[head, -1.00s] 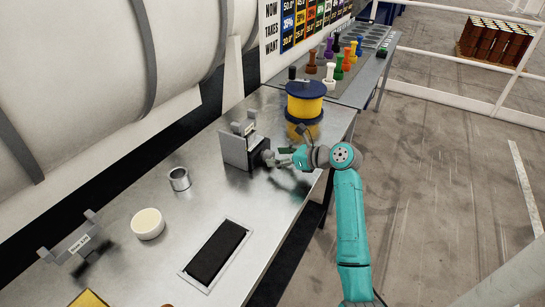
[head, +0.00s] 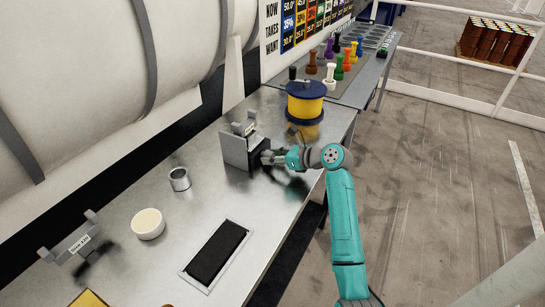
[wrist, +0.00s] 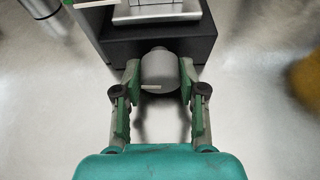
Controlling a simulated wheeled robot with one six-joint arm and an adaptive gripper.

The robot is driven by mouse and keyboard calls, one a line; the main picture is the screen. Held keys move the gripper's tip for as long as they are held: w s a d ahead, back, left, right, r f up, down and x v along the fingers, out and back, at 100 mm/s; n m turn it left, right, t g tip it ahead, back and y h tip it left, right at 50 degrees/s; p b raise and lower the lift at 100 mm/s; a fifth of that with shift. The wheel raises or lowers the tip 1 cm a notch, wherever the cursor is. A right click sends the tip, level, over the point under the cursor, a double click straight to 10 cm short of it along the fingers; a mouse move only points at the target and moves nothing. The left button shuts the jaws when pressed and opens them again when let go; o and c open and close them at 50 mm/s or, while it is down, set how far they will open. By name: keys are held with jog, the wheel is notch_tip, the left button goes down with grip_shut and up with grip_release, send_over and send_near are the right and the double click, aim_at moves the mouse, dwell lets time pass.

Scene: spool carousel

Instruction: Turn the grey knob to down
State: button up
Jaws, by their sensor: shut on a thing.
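The grey knob (wrist: 160,72) sticks out from the front of a dark box (wrist: 172,42) in the wrist view. A light mark shows on the knob, toward its lower left. My gripper (wrist: 160,82) is shut on the knob, with one green-and-grey finger on each side of it. My fingers hide the knob in the head view.
A metal cup (head: 179,179), a cream bowl (head: 148,223) and a black pad (head: 215,254) are on the bench (head: 190,225). Coloured pegs (head: 340,65) stand on the far table.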

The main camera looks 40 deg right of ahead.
jog(key=shift+n+t+h, duration=0.3)
jog(key=shift+n+h, duration=0.3)
jog(key=shift+n, duration=0.4)
jog(key=o, duration=1.1)
jog(key=shift+o, duration=0.2)
jog(key=shift+s, duration=0.1)
jog(key=v, duration=1.2)
jog(key=shift+a, duration=0.1)
